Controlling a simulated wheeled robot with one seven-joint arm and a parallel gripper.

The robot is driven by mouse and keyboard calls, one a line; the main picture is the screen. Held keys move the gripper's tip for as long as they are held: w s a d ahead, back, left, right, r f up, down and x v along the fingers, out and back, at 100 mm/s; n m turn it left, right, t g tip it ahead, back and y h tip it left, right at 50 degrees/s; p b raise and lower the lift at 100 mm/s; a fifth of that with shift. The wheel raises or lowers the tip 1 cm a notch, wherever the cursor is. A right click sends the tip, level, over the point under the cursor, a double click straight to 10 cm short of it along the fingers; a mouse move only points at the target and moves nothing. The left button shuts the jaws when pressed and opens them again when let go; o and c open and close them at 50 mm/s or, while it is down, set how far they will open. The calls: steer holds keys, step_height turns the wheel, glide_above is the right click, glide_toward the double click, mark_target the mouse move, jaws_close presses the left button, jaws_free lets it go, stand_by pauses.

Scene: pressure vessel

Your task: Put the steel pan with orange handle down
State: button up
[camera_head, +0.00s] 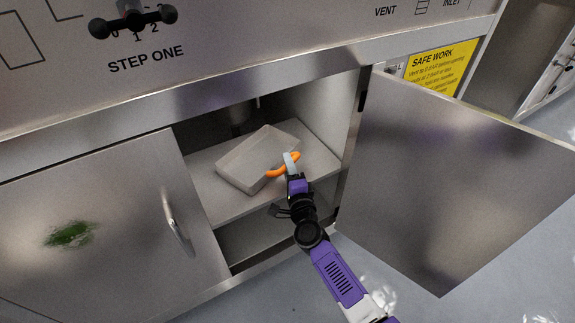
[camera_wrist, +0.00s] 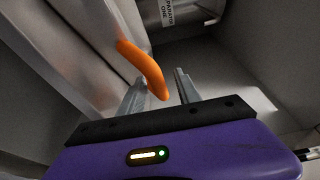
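The steel pan (camera_head: 247,163) is a grey rectangular vessel inside the open cabinet, over the upper shelf (camera_head: 215,204). It lies at a slant to the shelf edges. Whether its whole underside touches the shelf cannot be told. Its orange handle (camera_head: 275,173) faces my gripper (camera_head: 291,160). In the wrist view the pan's side (camera_wrist: 75,45) fills the upper left, and the curved handle (camera_wrist: 146,68) reaches down between the fingers of my gripper (camera_wrist: 160,88). The fingers stand apart on either side of the handle, with a visible gap on the right.
The right cabinet door (camera_head: 450,175) stands open, swung out to the right. The left door (camera_head: 100,235), with a green smear and a bar handle (camera_head: 177,222), is closed. A lower compartment (camera_head: 255,235) lies under the shelf. Some bare shelf shows around the pan.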

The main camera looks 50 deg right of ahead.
steer(key=p+v, duration=0.1)
steer(key=v, duration=1)
steer(key=shift+s+a, duration=0.15)
steer(key=shift+s, duration=0.05)
steer(key=s+a+r+n+t+y, duration=0.1)
steer(key=s+a+r+n+y, duration=0.1)
steer(key=s+a+n, duration=0.5)
steer(key=s+a+r+n+y, duration=0.1)
steer(key=s+a+n+y, duration=0.3)
steer(key=s, duration=0.5)
steer(key=s+a+r+n+y, duration=0.1)
steer(key=s+a+r+n, duration=0.2)
steer(key=s+r+n, duration=0.2)
steer(key=s+a+r+n+g+y, duration=0.1)
steer(key=s+a+r+n, duration=0.3)
steer(key=s+n, duration=0.4)
steer(key=shift+a+r+y, duration=0.25)
steer(key=shift+r+y, duration=0.45)
steer(key=shift+y, duration=0.1)
steer(key=shift+s+r+p, duration=0.1)
steer(key=shift+r+p, duration=0.05)
steer(key=shift+p, duration=0.25)
step_height(320, 180, up, 17)
steer(key=p, duration=1.6)
steer(key=shift+p, duration=0.4)
